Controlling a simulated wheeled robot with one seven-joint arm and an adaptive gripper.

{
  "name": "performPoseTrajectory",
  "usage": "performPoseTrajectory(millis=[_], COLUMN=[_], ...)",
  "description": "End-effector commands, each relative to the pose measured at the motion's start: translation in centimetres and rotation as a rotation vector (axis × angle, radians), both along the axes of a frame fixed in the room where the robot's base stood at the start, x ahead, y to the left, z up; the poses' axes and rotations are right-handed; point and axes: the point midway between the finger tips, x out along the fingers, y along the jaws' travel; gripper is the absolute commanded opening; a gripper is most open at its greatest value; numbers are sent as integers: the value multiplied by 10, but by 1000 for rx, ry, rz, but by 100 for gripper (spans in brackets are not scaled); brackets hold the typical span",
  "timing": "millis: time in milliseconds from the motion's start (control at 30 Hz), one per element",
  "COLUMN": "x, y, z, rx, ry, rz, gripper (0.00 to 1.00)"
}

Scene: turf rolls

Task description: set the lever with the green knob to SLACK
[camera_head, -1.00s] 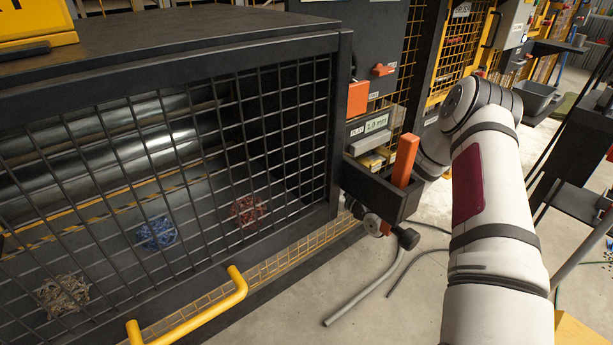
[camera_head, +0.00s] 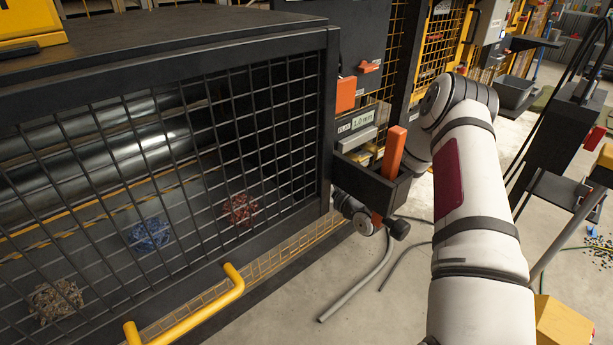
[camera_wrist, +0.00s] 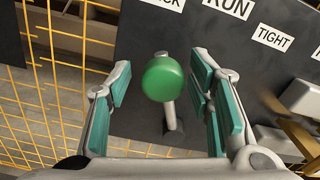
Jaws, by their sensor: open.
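The lever's round green knob (camera_wrist: 163,78) is near the middle of the wrist view, with its short grey shaft running down to a dark panel (camera_wrist: 145,40). My gripper (camera_wrist: 158,80) is open, with one teal-padded finger on each side of the knob. A gap shows between the knob and each finger; I cannot tell the depth. Above the knob is a white label ending in "CK" (camera_wrist: 166,4), cut off by the frame edge. The RUN label (camera_wrist: 229,6) and TIGHT label (camera_wrist: 274,38) are to its right. Knob and fingers are hidden in the head view.
Yellow mesh (camera_wrist: 60,90) is left of the panel in the wrist view. In the head view, a mesh-fronted machine cage (camera_head: 200,50) with a yellow handle (camera_head: 190,315) fills the left. A dark tray (camera_head: 365,182) with an upright orange bar (camera_head: 392,155) is close to my arm.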

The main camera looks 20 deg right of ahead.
Motion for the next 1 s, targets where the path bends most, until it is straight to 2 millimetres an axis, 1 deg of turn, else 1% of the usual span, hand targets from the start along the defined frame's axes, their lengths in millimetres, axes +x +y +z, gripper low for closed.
performPoseTrajectory(millis=[167, 400, 500, 600, 700, 1000], x=[-28, -75, -90, -100, -106, -108], y=[-10, -25, -29, -32, -34, -34], z=[-1, 0, -1, 0, 0, 0], rx=[1, 0, 0, 1, 0, -1], ry=[4, 3, 3, 1, 1, 0], rz=[-3, -3, -2, -1, 0, 1], gripper=[47, 47, 47, 47, 47, 47])
